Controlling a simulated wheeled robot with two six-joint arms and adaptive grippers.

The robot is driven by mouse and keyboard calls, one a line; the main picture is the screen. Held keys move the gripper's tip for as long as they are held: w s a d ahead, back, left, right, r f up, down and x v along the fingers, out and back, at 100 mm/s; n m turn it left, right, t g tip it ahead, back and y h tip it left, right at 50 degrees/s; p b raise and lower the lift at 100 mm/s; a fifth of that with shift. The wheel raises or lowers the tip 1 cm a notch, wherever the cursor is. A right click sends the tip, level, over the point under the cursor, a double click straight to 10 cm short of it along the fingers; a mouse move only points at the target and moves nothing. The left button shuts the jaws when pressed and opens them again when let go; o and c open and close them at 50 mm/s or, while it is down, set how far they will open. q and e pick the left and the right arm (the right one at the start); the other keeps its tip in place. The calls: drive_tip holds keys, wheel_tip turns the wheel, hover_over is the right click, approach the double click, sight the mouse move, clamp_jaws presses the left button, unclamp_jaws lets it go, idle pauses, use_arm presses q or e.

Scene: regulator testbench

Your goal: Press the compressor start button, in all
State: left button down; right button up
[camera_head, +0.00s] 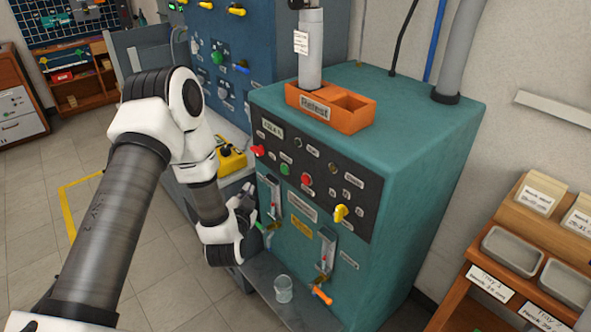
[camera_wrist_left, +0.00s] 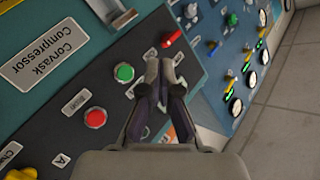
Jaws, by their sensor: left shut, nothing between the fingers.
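The compressor (camera_head: 420,150) is a teal cabinet with a dark control panel, and its "Corvask Compressor" plate (camera_wrist_left: 43,55) shows in the left wrist view. A green button (camera_head: 284,169) sits on the panel left of a red button (camera_head: 306,180). In the left wrist view the green button (camera_wrist_left: 124,72) and the red button (camera_wrist_left: 95,117) are both uncovered. My left gripper (camera_head: 246,193) is shut and empty, in front of the cabinet's left side. In the wrist view its fingertips (camera_wrist_left: 162,68) appear just right of the green button; contact cannot be told. My right gripper is not in view.
A red switch handle (camera_head: 258,151) and a yellow knob (camera_head: 340,212) are on the same panel. A glass beaker (camera_head: 283,289) stands on the shelf below. An orange "Retest" bin (camera_head: 350,113) sits on top. A blue panel cabinet (camera_head: 235,50) stands behind left.

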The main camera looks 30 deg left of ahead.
sight(284, 170)
use_arm(q)
drive_tip(key=w+d+b, duration=0.2)
drive_tip(key=w+d, duration=0.1)
drive_tip(key=w, duration=0.5)
drive_tip(key=shift+w, duration=0.2)
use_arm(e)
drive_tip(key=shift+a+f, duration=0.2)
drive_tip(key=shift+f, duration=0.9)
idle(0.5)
use_arm(q)
drive_tip(key=shift+w+d, duration=0.1)
drive_tip(key=shift+w, duration=0.25)
drive_tip(key=shift+w+d+b, duration=0.15)
drive_tip(key=shift+w+b, duration=0.2)
drive_tip(key=shift+w, duration=0.1)
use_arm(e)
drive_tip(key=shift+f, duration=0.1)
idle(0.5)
use_arm(q)
drive_tip(key=shift+s+a, duration=0.3)
drive_tip(key=shift+s, duration=0.5)
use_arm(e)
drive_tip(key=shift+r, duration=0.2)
